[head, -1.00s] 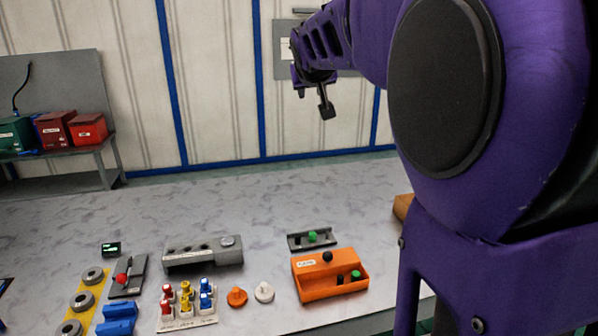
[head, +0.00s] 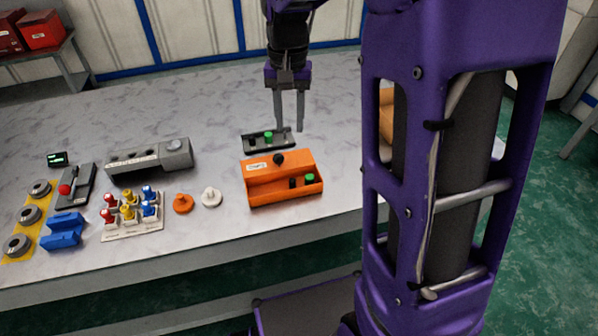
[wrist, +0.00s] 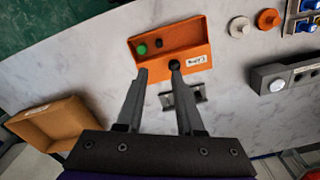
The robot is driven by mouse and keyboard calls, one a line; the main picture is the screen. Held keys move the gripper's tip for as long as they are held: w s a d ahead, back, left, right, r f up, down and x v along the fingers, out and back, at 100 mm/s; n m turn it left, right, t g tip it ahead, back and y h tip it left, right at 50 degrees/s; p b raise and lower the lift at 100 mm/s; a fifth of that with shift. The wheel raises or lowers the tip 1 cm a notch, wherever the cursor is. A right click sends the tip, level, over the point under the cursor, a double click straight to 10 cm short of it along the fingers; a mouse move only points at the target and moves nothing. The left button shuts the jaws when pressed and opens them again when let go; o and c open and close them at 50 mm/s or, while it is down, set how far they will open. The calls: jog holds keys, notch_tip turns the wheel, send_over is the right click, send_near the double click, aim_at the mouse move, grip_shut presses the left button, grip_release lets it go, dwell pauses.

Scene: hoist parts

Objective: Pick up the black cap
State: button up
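The orange box (head: 262,188) stands near the table's front edge. A round black knob (head: 278,159) sits on its raised back part, and a small black piece (head: 293,182) is in its open compartment beside a green piece (head: 310,178). I cannot tell which black piece is the cap. My gripper (head: 290,127) points down, open and empty, above and behind the box. In the wrist view, the knob (wrist: 174,65) shows by the right fingertip, and the small black piece (wrist: 159,43) lies beyond the fingertips (wrist: 158,72).
To the left are a white knob (head: 211,197), an orange knob (head: 183,204), a rack of coloured pieces (head: 133,222) and a grey block (head: 150,160). A wooden bin (wrist: 50,125) stands nearby.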

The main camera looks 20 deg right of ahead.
jog(key=b, duration=0.2)
send_over(292, 180)
jog(key=f, duration=1.1)
jog(key=shift+s+a+f, duration=0.15)
jog(key=shift+s+f, duration=0.1)
jog(key=shift+f, duration=0.1)
jog(key=shift+w+d+f+b, duration=0.1)
jog(key=shift+f+b, duration=0.35)
jog(key=shift+f, duration=1.05)
jog(key=shift+w+d+f+b, duration=0.1)
jog(key=shift+f+b, duration=0.3)
jog(key=shift+f, duration=1.05)
grip_shut()
